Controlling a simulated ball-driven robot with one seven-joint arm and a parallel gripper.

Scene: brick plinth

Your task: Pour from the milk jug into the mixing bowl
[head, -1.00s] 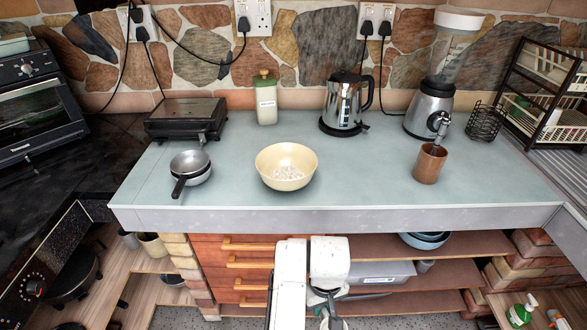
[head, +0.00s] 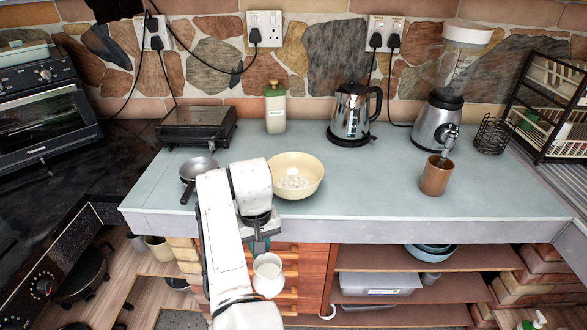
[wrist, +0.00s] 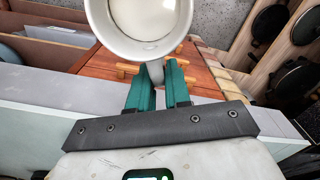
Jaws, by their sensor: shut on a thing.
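The milk jug (head: 268,273) is white and round, with pale liquid inside that shows in the wrist view (wrist: 146,22). My gripper (head: 260,246) is shut on the jug's handle; its green fingers (wrist: 158,82) stand on either side of the handle in the wrist view. The jug hangs in front of the drawers, below the counter's front edge. The mixing bowl (head: 311,182) is cream-coloured and stands on the counter, above and right of my gripper in the head view. Small white pieces lie in it. My arm passes close to the bowl's left side in the picture.
Grey saucepans (head: 198,168) stand left of the bowl, partly behind my arm. A black grill (head: 197,127), a jar (head: 275,110), a kettle (head: 350,115), a blender (head: 437,124) and a brown cup (head: 436,178) are also on the counter (head: 375,180).

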